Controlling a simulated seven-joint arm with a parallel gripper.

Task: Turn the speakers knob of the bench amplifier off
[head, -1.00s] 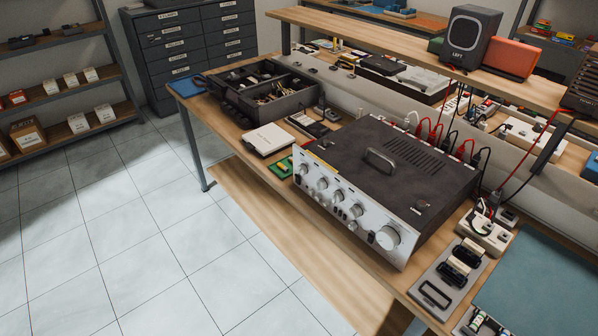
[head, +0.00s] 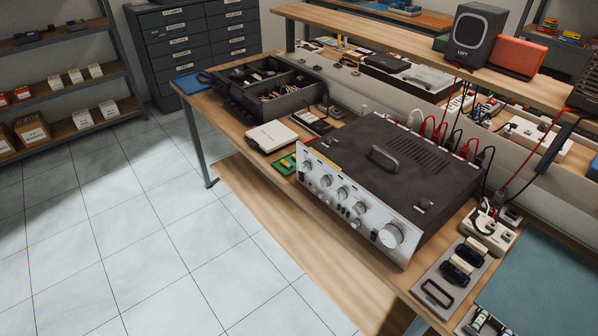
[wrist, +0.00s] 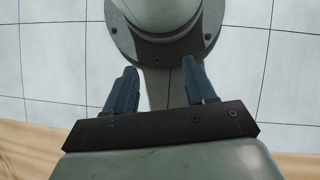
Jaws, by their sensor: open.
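The bench amplifier (head: 345,165) sits on the wooden bench in the head view, with a dark top, a carry handle and a silver front panel facing the lower left. Several knobs (head: 341,194) line the panel, with one large knob (head: 391,235) at its right end. The labels are too small to read, so I cannot tell which knob is the speakers knob or where it points. My gripper (wrist: 160,88) shows only in the wrist view, open and empty. Its two dark blue fingers are apart over tiled floor and part of my own base. The amplifier is not in the wrist view.
A parts tray (head: 270,95), a white box (head: 271,136) and a green circuit board (head: 284,165) lie left of the amplifier. Cables (head: 440,130) run behind it. A power strip (head: 487,232) and a grey holder (head: 441,290) lie to its right. The floor in front is clear.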

